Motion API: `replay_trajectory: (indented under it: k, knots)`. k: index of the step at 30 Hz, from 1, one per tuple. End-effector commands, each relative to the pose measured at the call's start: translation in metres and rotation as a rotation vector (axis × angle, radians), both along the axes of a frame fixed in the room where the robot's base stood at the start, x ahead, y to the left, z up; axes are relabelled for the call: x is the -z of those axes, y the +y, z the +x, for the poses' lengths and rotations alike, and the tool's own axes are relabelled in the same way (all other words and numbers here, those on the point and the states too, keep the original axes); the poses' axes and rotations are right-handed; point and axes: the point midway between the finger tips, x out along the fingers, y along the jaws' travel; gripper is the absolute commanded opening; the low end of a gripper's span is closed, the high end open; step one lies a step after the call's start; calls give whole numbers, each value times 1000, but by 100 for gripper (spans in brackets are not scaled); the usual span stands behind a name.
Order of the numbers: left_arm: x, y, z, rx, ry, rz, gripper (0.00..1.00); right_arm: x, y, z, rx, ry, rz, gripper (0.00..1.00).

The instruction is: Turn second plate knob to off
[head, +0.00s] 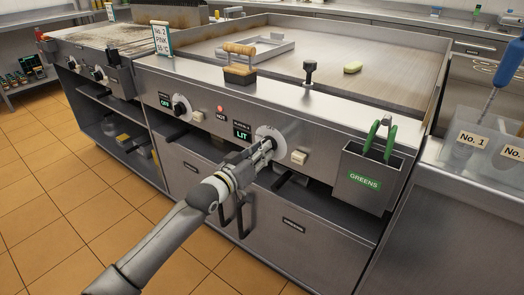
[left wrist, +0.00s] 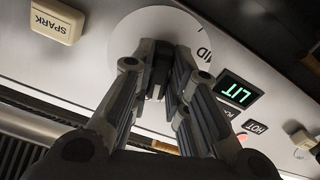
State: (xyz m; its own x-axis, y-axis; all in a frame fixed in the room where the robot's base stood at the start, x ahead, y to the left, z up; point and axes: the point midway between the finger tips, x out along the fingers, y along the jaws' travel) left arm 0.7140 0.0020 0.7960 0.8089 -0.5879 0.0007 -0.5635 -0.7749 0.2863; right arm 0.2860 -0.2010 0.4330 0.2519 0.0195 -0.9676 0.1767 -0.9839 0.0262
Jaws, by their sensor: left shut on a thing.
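My left gripper (head: 265,146) is shut on the dark knob (left wrist: 157,72) of the right-hand burner on the griddle's front panel. The knob stands before a round white dial (head: 269,132), which also shows in the left wrist view (left wrist: 124,42). The fingers hide most of the knob and part of the dial, so its exact pointing is hard to tell. The letters "ID" show at the dial's edge. A display (head: 242,133) beside it reads LIT in green. My left fingers (left wrist: 160,85) fill the middle of the left wrist view. My right gripper is not in view.
Another knob (head: 180,107) with an OFF display (head: 164,100) is further left. A spark button (head: 299,157) is right of the held knob. A greens holder with green tongs (head: 368,180) hangs at the right. A press with a wooden handle (head: 240,72) rests above the panel.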

Motion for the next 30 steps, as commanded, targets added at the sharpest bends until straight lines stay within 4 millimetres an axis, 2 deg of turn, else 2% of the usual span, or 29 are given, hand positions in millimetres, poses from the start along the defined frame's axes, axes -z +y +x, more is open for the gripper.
replay_trajectory:
  k: [6, 15, 30]
  knots:
    - [2, 1, 0, 1, -85, 129, 0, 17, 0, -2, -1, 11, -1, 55]
    - [4, 1, 0, 0, -156, 229, 0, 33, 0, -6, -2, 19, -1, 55]
    - [4, 1, 0, 0, -175, 255, 0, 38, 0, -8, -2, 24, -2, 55]
